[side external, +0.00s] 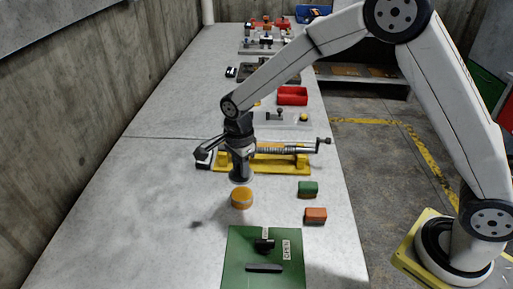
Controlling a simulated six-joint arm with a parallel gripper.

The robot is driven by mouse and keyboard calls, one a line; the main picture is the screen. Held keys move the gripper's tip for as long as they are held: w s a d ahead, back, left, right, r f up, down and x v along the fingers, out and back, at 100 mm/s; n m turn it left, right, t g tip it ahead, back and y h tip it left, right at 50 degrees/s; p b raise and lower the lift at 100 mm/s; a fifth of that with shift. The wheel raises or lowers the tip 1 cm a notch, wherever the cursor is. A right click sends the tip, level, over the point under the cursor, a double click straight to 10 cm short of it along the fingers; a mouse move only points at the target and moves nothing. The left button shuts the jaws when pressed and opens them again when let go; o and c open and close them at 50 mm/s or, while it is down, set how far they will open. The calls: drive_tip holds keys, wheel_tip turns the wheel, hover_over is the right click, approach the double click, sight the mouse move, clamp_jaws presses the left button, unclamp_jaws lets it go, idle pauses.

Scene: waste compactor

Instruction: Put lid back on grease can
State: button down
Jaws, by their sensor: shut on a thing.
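The grease can (242,199) is a small, short round can with an orange-yellow top, standing on the grey table. My gripper (240,174) points straight down just above and slightly behind the can, with a small gap between them. It is shut on a dark, round, flat piece (240,180) at its lower end, which looks like the lid. The fingers are too small and dark to make out separately. A small dark shadow lies on the table left of the can.
A yellow fixture with a grey spring rod (290,149) lies close behind my gripper. A green block (308,188) and an orange block (316,215) sit right of the can. A green board (236,267) with dark parts is in front. The table left of the can is clear.

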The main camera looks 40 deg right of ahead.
sight(242, 194)
drive_tip(key=shift+f, duration=3.05)
drive_tip(key=shift+f, duration=0.2)
idle(0.3)
unclamp_jaws()
idle(0.4)
drive_tip(key=shift+r, duration=0.15)
drive_tip(key=shift+r, duration=3.35)
drive_tip(key=shift+c, duration=0.2)
